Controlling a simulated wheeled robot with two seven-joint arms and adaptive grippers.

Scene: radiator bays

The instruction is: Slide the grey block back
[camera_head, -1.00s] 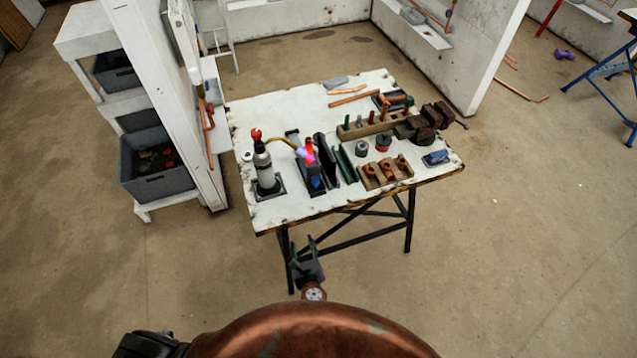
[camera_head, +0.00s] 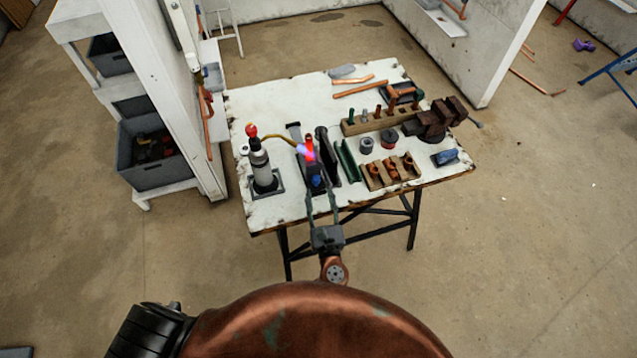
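A dark grey block (camera_head: 315,170) with a blue patch on its front sits on a dark strip on the white worktable, below a bright pink and violet flame. I take this to be the grey block; its edges are hard to make out. My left gripper (camera_head: 321,192) is at the table's front edge, its two long fingers apart and pointing toward the block's near side. It holds nothing. I cannot tell whether the fingertips touch the block. My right gripper is not in view.
A torch (camera_head: 261,165) with a red knob and brass tube stands left of the block. A black upright plate (camera_head: 327,153) and green channel (camera_head: 348,162) stand close on its right. A wooden rack (camera_head: 392,172) and vise (camera_head: 437,119) are further right.

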